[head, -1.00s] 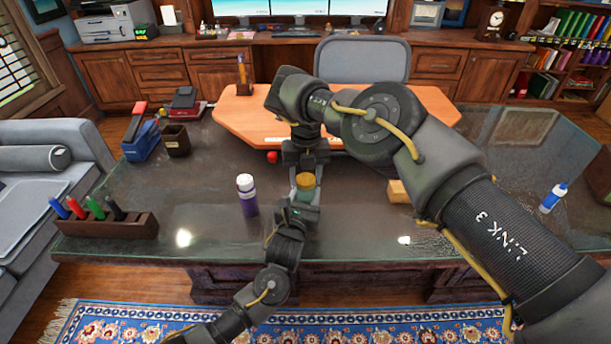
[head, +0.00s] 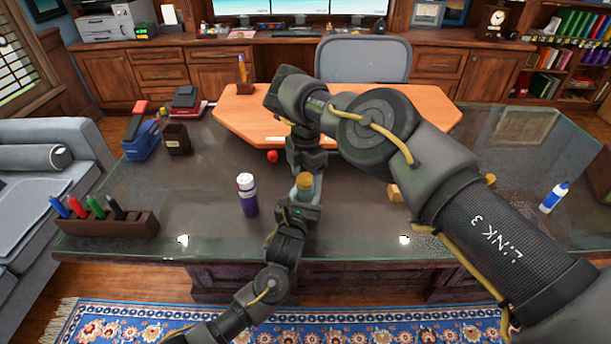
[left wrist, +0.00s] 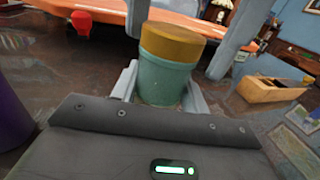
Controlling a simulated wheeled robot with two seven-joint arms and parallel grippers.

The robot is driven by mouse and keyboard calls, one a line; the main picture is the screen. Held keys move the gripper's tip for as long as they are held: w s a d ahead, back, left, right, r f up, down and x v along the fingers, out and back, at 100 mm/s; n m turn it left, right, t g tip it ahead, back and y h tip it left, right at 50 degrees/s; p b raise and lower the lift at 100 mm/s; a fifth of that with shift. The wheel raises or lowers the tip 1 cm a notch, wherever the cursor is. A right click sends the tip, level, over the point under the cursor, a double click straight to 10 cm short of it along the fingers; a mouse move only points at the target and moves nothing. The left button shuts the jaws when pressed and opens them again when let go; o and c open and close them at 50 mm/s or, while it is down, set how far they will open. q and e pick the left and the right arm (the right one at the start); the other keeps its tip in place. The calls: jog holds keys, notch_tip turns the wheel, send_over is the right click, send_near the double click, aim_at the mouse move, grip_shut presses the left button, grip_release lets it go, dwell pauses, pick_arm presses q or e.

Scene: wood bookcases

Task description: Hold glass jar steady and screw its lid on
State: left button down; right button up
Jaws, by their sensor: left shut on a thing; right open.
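The glass jar (left wrist: 163,80) is greenish and stands upright with a yellow-brown lid (left wrist: 172,40) resting on its top. Whether the threads are engaged cannot be seen. In the head view the jar (head: 303,192) is small and partly covered. My left gripper (head: 303,204) is shut around the jar, with a finger on each side in the left wrist view. My right gripper (head: 306,174) is above the jar, pointing down. Its open fingers stand on either side of the lid in the left wrist view, with a gap to the right.
A white-capped purple bottle (head: 247,195) stands just left of the jar. A red object (head: 272,156) lies behind it. A wooden block (head: 396,193) is to the right, partly behind my right arm. A marker holder (head: 105,222) and a blue-and-white bottle (head: 553,198) are farther out on the glass desk.

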jog(key=shift+r, duration=0.1)
jog(key=shift+r, duration=2.2)
jog(key=shift+c, duration=0.3)
